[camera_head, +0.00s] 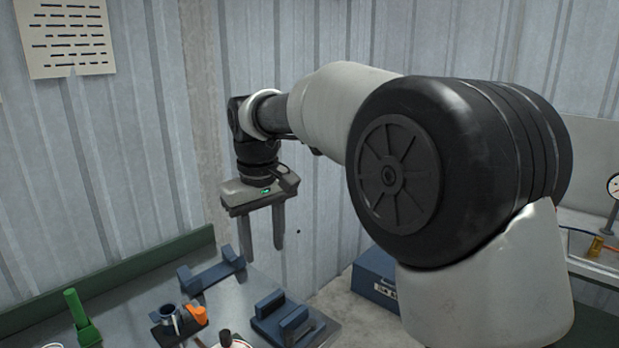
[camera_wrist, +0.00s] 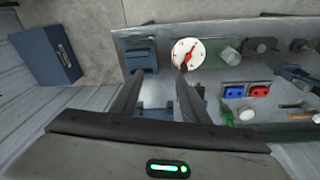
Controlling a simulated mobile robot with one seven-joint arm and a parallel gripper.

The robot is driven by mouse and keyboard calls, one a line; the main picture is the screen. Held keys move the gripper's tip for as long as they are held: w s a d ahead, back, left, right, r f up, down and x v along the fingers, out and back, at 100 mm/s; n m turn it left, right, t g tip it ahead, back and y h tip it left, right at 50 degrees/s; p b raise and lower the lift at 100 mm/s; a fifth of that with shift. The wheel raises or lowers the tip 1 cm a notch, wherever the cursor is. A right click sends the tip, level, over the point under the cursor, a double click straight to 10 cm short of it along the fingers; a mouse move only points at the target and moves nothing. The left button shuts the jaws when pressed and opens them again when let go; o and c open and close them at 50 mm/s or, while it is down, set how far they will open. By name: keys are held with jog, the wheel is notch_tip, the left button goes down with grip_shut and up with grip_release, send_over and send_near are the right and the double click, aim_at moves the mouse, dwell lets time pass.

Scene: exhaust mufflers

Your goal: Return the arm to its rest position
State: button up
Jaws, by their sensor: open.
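My gripper (camera_head: 264,243) hangs from my bent arm, pointing down, with its two fingers apart and nothing between them. In the head view it is in front of the corrugated wall, above the back right part of the workbench. In the wrist view, the fingers of my gripper (camera_wrist: 153,88) reach toward the bench and are spread open.
The metal workbench (camera_head: 240,292) holds blue cradles (camera_head: 282,318), a green-handled item (camera_head: 76,310) and a small cup with an orange part (camera_head: 195,315). A round dial gauge (camera_wrist: 188,53) shows in the wrist view. A blue box (camera_head: 374,282) stands beyond the bench.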

jog(key=s+d+r+m+t+p, duration=0.1)
jog(key=s+d+r+m, duration=0.15)
jog(key=s+d, duration=0.45)
jog(key=s+d+r+m+t, duration=0.1)
jog(key=s+d+r, duration=0.35)
jog(key=d, duration=0.45)
jog(key=s+d+f+m+t, duration=0.1)
jog(key=s+d+f+m, duration=0.1)
jog(key=s+d, duration=0.2)
jog(key=s+d+f+m+t, duration=0.1)
jog(key=s+d+f, duration=0.2)
jog(key=s, duration=0.5)
jog(key=shift+d+f+m+p, duration=0.35)
jog(key=shift+d+p, duration=0.1)
jog(key=shift+d, duration=0.15)
